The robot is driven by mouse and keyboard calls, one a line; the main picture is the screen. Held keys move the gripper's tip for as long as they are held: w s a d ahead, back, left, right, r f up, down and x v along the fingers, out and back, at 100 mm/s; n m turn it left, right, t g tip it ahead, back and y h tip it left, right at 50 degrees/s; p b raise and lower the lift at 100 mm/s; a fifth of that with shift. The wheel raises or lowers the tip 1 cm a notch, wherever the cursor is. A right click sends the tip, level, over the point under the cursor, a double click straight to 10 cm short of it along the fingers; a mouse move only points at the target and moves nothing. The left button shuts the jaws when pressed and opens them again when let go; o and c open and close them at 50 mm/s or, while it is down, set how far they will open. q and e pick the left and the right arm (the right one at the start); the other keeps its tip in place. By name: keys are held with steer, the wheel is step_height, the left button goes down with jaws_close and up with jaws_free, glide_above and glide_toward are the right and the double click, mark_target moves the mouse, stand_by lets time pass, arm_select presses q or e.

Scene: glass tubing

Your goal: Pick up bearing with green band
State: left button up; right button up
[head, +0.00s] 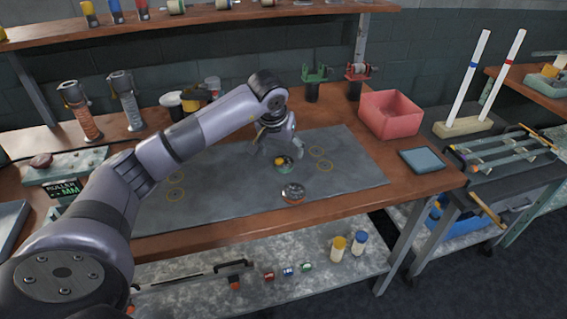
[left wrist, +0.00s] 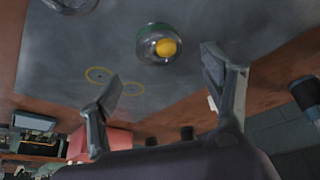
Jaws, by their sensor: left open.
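On the lower shelf lie small banded pieces: a red one (head: 269,277), a blue one (head: 288,271) and a green-banded one (head: 307,267). I cannot tell which piece is the bearing. My left gripper (head: 275,149) is open and empty, just above and behind the glass-like piece. Its spread fingers show in the left wrist view (left wrist: 162,80). My right gripper is out of view.
A second round shiny piece (head: 293,192) lies near the mat's front. A red bin (head: 390,114) and a blue pad (head: 427,160) are to the right. Clamps (head: 312,82) stand behind. A yellow-capped bottle (head: 338,248) stands on the lower shelf. Much of the mat is bare.

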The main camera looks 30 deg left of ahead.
mark_target(284, 160)
arm_select(q)
steer(key=p+x, duration=0.1)
steer(key=x, duration=0.4)
steer(key=shift+f, duration=0.2)
steer(key=shift+r, duration=0.1)
steer(key=c, duration=1.3)
